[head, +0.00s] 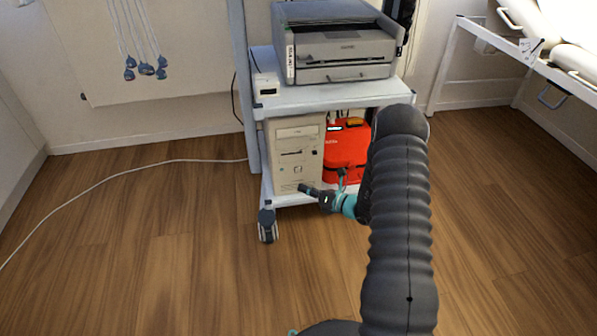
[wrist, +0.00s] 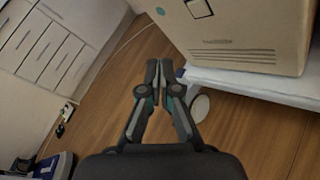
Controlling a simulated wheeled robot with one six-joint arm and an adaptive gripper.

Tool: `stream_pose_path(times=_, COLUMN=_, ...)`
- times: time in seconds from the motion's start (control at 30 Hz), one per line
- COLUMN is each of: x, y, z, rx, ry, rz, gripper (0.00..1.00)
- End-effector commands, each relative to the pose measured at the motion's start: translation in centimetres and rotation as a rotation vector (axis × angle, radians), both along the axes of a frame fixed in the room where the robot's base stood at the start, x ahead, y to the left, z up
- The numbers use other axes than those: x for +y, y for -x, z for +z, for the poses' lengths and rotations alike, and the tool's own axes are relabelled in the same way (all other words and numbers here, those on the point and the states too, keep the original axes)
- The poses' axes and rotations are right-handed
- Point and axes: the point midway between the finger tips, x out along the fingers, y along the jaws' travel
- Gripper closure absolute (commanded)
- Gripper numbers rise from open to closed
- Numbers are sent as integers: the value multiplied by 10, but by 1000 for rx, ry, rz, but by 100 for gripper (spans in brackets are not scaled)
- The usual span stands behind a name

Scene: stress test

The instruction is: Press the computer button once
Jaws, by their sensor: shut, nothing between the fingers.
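The beige computer tower (head: 283,140) stands upright on the lower shelf of a cart. A small square that looks like its button (head: 298,169) is on the lower front. In the wrist view the tower (wrist: 255,35) fills the upper right, and the square (wrist: 198,8) is at the top edge, partly cut off. My gripper (head: 302,187) is shut and empty, in front of the tower's lower front in the head view. In the wrist view my gripper (wrist: 160,66) has its fingertips together, left of and below the square. I cannot tell whether it touches the tower.
The cart's lower shelf (head: 285,200) also holds a red-orange case (head: 346,150) right of the tower. A printer (head: 335,45) is on the upper shelf (head: 330,95). A caster (head: 267,225) stands at the front left. A white cable (head: 150,165) crosses the otherwise clear floor at left.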

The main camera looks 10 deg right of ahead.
Motion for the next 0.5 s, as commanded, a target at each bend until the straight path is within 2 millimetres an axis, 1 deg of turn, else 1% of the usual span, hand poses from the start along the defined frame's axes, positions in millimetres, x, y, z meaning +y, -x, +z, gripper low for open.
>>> stream_pose_path(times=0.1, x=0, y=-16, z=-2, rx=-1, ry=1, rz=2, gripper=100)
stream_pose_path(times=0.3, x=0, y=-38, z=-3, rx=-1, ry=2, rz=1, gripper=100)
stream_pose_path(times=0.5, x=1, y=-51, z=-1, rx=0, ry=1, rz=2, gripper=100)
